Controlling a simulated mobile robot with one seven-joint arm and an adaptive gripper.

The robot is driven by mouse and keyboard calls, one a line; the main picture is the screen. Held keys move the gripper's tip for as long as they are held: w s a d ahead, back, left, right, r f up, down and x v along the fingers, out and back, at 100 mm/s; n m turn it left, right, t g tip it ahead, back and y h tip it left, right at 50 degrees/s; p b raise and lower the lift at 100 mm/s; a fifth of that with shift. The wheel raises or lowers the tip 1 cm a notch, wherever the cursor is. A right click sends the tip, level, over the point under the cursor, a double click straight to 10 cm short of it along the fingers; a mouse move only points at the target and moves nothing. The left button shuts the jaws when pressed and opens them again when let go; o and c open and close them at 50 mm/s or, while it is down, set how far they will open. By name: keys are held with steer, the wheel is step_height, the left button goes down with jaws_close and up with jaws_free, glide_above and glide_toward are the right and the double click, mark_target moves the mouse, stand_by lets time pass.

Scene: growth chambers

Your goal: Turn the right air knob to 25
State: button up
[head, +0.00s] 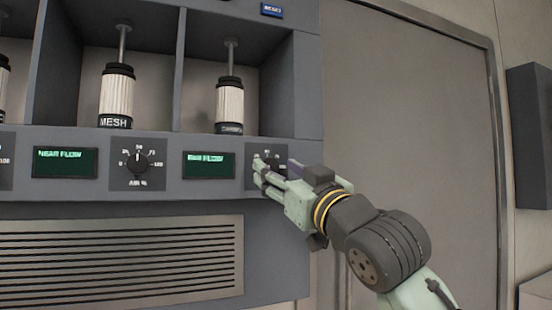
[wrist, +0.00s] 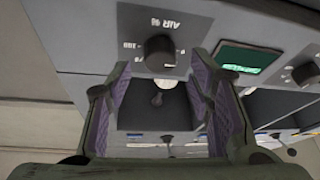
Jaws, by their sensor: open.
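The right air knob (wrist: 160,52) is a dark round knob on a grey dial plate, seen upside down in the wrist view under the lettering AIR %.
Another air knob (head: 137,162) with its scale sits to the left, its pointer roughly upward. Green displays (head: 209,164) and (head: 65,162) a further display flank it. Ribbed canisters (head: 229,103) stand in the bays above. A vent grille (head: 120,262) lies below; a door (head: 420,120) is right.

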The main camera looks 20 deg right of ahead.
steer(key=shift+x, duration=0.85)
steer(key=shift+c, duration=0.3)
jaws_close()
